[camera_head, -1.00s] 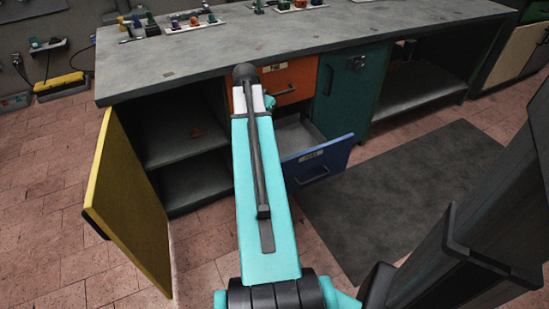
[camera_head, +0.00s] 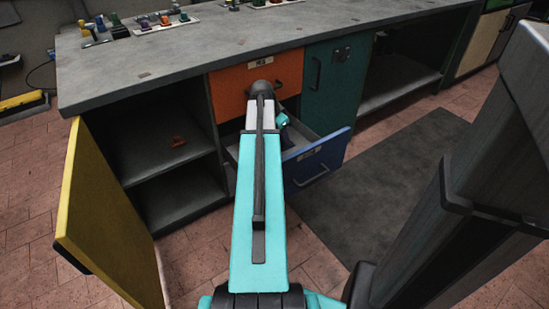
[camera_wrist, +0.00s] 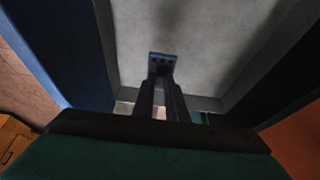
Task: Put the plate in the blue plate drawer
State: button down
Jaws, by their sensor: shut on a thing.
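The blue drawer (camera_head: 322,160) is pulled out under the orange drawer, with a pale label and a handle on its front. My gripper (camera_wrist: 160,82) is over the drawer's open top, pointing at its grey floor. It is shut on a small dark plate (camera_wrist: 163,62) with several holes, held at the fingertips. I cannot tell how high the plate is above the drawer floor. In the head view my own arm hides the gripper, the plate and part of the drawer. The wrist view also shows the inside of the drawer front (camera_wrist: 62,45) at left.
The orange drawer (camera_head: 285,72) is shut above. A yellow door (camera_head: 100,215) stands open at left beside shelves holding a small orange-brown object (camera_head: 177,141). A shut green door (camera_head: 330,85) is to the right. The worktop (camera_head: 200,55) has trays at its back. A dark mat (camera_head: 400,190) lies on the floor.

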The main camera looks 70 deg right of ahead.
aim_at(283, 144)
jog(key=shift+f+b, duration=0.9)
jog(key=shift+f, duration=1.6)
jog(key=shift+f, duration=0.1)
jog(key=shift+f+b, duration=0.95)
jog(key=shift+f, duration=1.45)
jog(key=shift+f, duration=0.1)
jog(key=c, duration=1.8)
grip_release()
jog(key=shift+o, duration=0.2)
jog(key=p+v, duration=0.3)
jog(key=v, duration=0.9)
jog(key=shift+p, duration=0.4)
